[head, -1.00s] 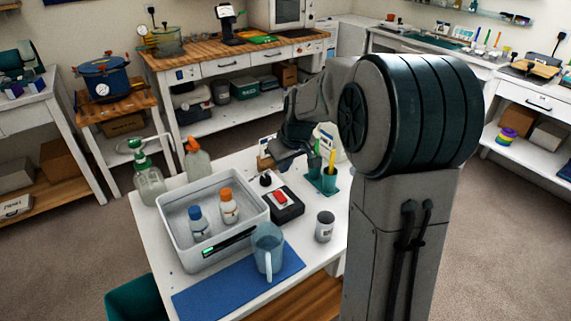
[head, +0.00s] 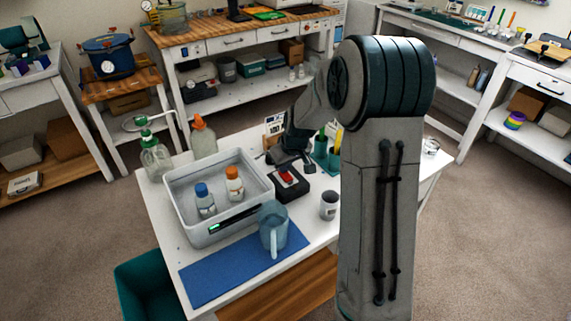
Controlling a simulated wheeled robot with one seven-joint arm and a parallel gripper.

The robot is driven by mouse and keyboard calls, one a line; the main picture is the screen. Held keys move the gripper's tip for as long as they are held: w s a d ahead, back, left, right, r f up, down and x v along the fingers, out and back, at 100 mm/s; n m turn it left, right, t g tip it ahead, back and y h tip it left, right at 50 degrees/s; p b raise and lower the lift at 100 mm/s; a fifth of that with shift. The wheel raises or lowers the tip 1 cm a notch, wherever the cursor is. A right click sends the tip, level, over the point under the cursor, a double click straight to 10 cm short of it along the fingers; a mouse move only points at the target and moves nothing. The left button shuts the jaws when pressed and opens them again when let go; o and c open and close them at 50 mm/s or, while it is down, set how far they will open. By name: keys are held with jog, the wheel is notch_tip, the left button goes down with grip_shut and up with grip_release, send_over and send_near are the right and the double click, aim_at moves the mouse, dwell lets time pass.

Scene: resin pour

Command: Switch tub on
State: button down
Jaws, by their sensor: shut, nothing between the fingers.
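The grey-white tub (head: 181,222) stands on the white table with a blue-capped bottle (head: 204,203) and an orange-capped bottle (head: 235,185) inside. A small green-lit display (head: 214,227) shows on its front. Right of the tub is a black switch box (head: 291,193) with a red switch (head: 288,177) on top. My gripper (head: 290,163) is shut and empty, low over the back of this box. Whether its tips touch the switch I cannot tell, and part of the box top is hidden behind it.
A grey cup (head: 328,205) is right of the box. Teal pen holders (head: 327,158) stand just behind. Spray bottles (head: 203,138) are behind the tub.

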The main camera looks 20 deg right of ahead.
jog(key=shift+w+a+g+p, duration=0.1)
jog(key=shift+g+p, duration=0.2)
jog(key=shift+p, duration=0.1)
jog(key=shift+f, duration=0.25)
jog(key=shift+s, duration=0.2)
jog(key=shift+s+d+b, duration=0.3)
jog(key=shift+s+b, duration=0.05)
jog(key=shift+s, duration=0.3)
